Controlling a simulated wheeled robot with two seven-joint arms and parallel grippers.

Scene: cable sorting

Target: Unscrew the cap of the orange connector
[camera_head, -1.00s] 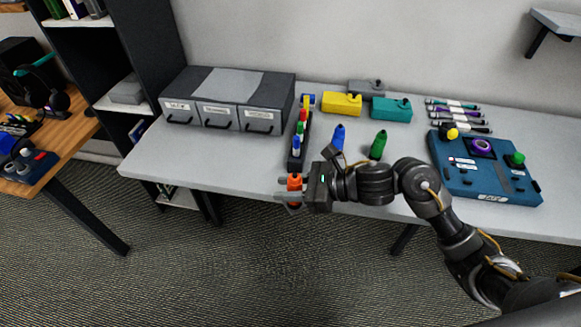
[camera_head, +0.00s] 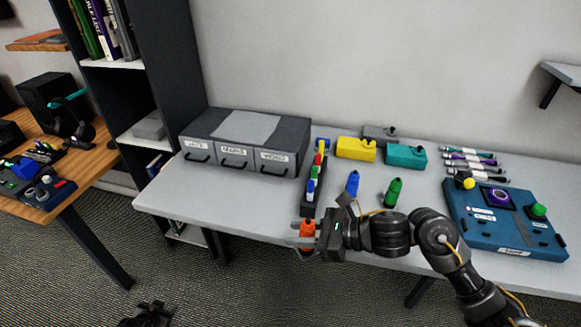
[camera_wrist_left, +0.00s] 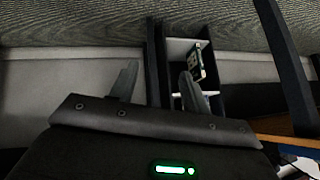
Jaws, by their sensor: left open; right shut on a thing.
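The orange connector (camera_head: 307,231) is in my right gripper (camera_head: 304,243), held upright at the front edge of the table, beside the near end of the dark rack. The gripper's jaws are shut on its body. Its narrower orange top sticks up above the jaws; I cannot tell how tight the cap sits. My left gripper (camera_head: 148,316) is low at the bottom edge of the head view, over the carpet, well apart from the connector. In the left wrist view its two fingers (camera_wrist_left: 157,88) are spread with nothing between them.
The dark rack (camera_head: 309,202) holds several coloured connectors. Blue (camera_head: 352,184) and green (camera_head: 393,192) bottle-shaped pieces stand right of it. Drawers (camera_head: 247,142), yellow (camera_head: 356,149) and teal (camera_head: 406,156) boxes stand behind. A blue panel (camera_head: 507,235) lies right. The table's left front is clear.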

